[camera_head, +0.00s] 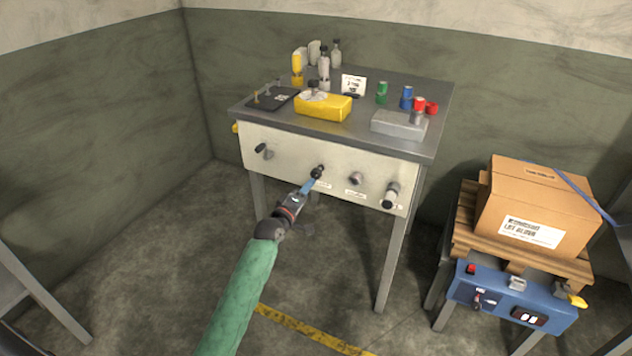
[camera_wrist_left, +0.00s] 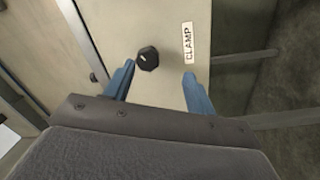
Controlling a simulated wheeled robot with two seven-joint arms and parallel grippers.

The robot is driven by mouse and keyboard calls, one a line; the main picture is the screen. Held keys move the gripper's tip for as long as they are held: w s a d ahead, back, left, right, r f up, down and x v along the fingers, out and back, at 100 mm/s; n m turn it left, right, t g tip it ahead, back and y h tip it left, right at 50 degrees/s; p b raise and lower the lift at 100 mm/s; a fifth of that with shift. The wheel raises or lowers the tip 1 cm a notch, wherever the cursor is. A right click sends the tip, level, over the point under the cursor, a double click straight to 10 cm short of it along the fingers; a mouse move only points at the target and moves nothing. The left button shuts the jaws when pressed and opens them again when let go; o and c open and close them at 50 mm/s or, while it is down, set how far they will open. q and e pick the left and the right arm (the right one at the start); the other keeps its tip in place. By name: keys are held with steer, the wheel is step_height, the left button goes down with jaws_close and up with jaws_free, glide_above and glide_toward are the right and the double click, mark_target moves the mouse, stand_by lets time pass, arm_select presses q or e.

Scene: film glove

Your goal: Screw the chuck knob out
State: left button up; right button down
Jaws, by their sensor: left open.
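A dark knob (camera_head: 318,172) sits on the pale front panel of the workbench. In the wrist view, a black faceted knob (camera_wrist_left: 148,58) with a light mark stands beside a label reading CLAMP (camera_wrist_left: 188,42). My left gripper (camera_head: 310,185) is in front of the dark knob. Its blue fingers are open in the wrist view (camera_wrist_left: 160,69), with the black knob showing between and beyond their tips, closer to the left finger. I cannot tell whether they touch it. No label reading chuck is legible. My right gripper is not in view.
The panel (camera_head: 285,150) also carries a lever (camera_head: 262,150), a grey knob (camera_head: 355,178) and a dark-ended handle (camera_head: 391,195). The bench top holds a yellow box (camera_head: 323,107), a grey case (camera_head: 399,125), bottles and small cans. A carton (camera_head: 540,205) stands on a pallet at right.

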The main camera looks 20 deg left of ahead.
mark_target(315, 175)
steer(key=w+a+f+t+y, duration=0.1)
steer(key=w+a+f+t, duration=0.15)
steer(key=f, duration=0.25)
arm_select(q)
steer(key=w+m, duration=0.1)
steer(key=m, duration=0.4)
steer(key=w+r+m+y, duration=0.1)
steer(key=w+m, duration=0.1)
steer(key=m, duration=0.4)
steer(key=w+r+m, duration=0.1)
steer(key=w+m, duration=0.1)
steer(key=m, duration=0.3)
steer(key=shift+w+d+r+m, duration=0.2)
steer(key=shift+d+m, duration=0.2)
steer(key=shift+w, duration=0.8)
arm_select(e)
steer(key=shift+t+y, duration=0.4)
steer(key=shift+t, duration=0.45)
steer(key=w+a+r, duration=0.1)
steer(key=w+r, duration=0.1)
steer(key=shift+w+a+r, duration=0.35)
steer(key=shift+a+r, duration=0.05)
arm_select(q)
steer(key=shift+d, duration=0.1)
steer(key=c, duration=1)
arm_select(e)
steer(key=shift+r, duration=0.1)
